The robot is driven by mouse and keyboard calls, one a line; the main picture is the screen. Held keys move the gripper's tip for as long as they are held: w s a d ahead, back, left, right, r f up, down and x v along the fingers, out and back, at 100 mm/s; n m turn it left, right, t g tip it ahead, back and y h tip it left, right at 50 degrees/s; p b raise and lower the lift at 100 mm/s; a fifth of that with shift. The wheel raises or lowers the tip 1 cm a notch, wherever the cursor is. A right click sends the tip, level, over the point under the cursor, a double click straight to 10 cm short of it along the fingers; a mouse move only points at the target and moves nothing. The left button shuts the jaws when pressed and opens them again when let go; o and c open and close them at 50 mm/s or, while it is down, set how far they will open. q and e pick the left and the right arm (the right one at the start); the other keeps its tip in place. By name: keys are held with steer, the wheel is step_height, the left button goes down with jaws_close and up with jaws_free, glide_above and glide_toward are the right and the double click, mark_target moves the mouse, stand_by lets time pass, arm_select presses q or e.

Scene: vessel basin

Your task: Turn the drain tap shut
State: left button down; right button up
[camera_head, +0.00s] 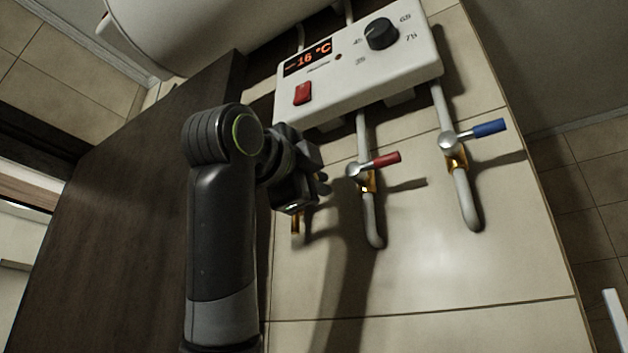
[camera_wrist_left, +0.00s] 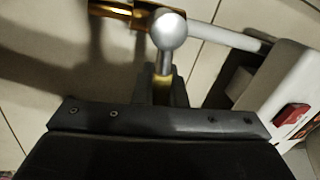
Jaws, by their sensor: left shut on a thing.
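The drain tap shows in the left wrist view as a round silver hub (camera_wrist_left: 169,29) on a brass pipe, with a short yellowish handle (camera_wrist_left: 163,80) running down from it. In the head view my left gripper (camera_head: 316,187) covers most of this tap, and only a copper pipe end (camera_head: 296,222) shows below it. My left gripper (camera_wrist_left: 160,95) is shut on the handle in the wrist view. How far the handle is turned is hard to tell. My right gripper is in neither view.
To the right are a tap with a red lever (camera_head: 380,162) and one with a blue lever (camera_head: 488,129). A white control box (camera_head: 350,75) with a dial, red switch and lit display sits above. A dark wooden panel (camera_head: 130,200) stands at the left.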

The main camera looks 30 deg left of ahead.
arm_select(q)
steer(key=shift+f+m, duration=0.5)
steer(key=shift+m, duration=0.6)
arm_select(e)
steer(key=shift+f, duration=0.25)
arm_select(q)
steer(key=shift+d+f+h, duration=0.1)
steer(key=shift+h, duration=0.3)
steer(key=c, duration=1.5)
jaws_free()
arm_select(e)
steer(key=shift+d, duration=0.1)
